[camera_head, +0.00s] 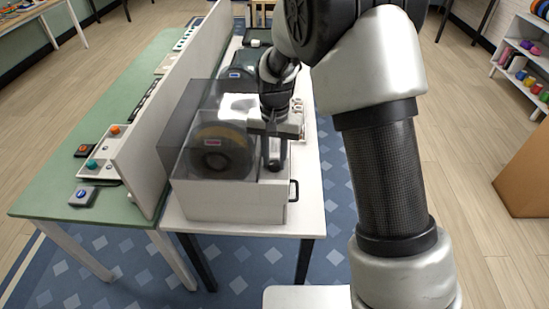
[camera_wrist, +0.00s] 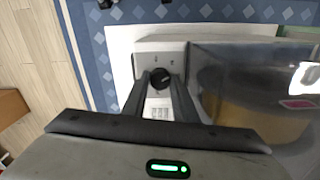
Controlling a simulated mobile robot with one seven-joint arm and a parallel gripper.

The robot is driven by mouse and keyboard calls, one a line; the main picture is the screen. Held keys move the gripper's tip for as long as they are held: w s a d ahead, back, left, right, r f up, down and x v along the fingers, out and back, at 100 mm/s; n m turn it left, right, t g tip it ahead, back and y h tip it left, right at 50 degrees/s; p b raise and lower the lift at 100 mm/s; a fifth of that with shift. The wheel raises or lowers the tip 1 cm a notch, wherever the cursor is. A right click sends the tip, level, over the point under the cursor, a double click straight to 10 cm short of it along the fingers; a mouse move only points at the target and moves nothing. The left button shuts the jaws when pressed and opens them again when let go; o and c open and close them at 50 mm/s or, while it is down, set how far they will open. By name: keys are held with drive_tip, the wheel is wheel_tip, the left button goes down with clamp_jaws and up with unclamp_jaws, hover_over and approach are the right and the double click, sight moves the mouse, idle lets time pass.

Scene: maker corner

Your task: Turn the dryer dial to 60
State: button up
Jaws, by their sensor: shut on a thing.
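The dryer (camera_head: 228,205) is a pale box with a clear smoky lid, and a large spool (camera_head: 218,150) shows inside. It stands on the white table. In the wrist view its pale control panel (camera_wrist: 160,49) carries a round black dial (camera_wrist: 160,77) with a small light mark. The marks around the dial are too small to read. My gripper (camera_wrist: 161,82) points down at the panel, its two dark fingers shut on the dial, one on each side. In the head view my gripper (camera_head: 275,160) is at the dryer's right end and hides the dial.
A white divider (camera_head: 175,105) separates the white table (camera_head: 308,190) from a green bench (camera_head: 135,80) with buttons and trays. Another spool unit (camera_head: 237,75) stands behind the dryer. A black handle (camera_head: 293,190) sticks out at the dryer's right side.

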drive_tip(key=shift+r, duration=0.1)
drive_tip(key=o, duration=1)
